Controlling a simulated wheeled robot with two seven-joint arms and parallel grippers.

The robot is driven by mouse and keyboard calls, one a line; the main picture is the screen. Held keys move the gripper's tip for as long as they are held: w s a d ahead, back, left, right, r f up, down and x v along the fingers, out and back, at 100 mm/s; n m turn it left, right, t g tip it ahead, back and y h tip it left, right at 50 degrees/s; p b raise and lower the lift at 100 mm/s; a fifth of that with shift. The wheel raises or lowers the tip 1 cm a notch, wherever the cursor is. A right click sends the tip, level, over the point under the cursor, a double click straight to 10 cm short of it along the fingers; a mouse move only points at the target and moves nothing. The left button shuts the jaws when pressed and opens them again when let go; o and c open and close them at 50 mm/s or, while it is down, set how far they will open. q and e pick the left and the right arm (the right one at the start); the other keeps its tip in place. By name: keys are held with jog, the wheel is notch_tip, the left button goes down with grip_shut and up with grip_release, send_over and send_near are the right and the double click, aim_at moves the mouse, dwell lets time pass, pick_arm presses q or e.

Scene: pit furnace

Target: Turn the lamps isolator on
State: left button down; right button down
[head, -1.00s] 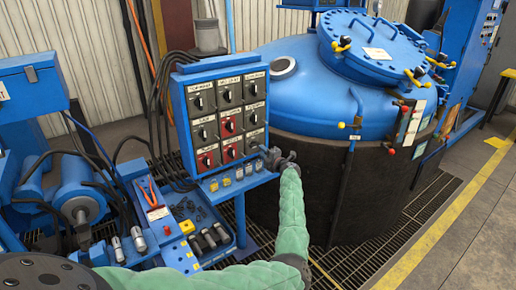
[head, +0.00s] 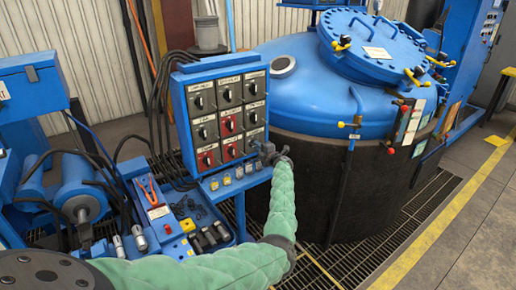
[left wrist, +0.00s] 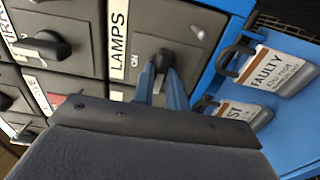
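The switch panel (head: 172,118) stands in the left middle of the head view, with several rotary isolators in rows. The lamps isolator, labelled LAMPS, shows in the left wrist view with its black knob (left wrist: 161,60) on a grey plate; an ON mark is beside it. My left gripper (head: 266,152) is at the panel's lower right corner. In the left wrist view its two blue fingers (left wrist: 163,82) reach to the knob, one on each side, close together. Whether they press on it is not clear. My right gripper is not in view.
Tags, one reading FAULTY (left wrist: 278,70), hang just right of the isolator. A blue furnace vessel (head: 300,100) stands right of the panel. A bench tray with tools (head: 170,228) lies below left. Other isolators (left wrist: 45,45) are close on the left.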

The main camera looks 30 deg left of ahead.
pick_arm(q)
jog(key=m+p, duration=0.7)
jog(key=m, duration=1.1)
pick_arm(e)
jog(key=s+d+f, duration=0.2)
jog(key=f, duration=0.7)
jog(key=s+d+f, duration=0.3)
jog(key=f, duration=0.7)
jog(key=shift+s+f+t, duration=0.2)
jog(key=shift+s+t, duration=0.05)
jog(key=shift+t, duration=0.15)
pick_arm(q)
jog(key=shift+p, duration=0.3)
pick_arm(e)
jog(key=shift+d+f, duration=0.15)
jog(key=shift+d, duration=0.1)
pick_arm(q)
jog(key=c, duration=1.7)
grip_release()
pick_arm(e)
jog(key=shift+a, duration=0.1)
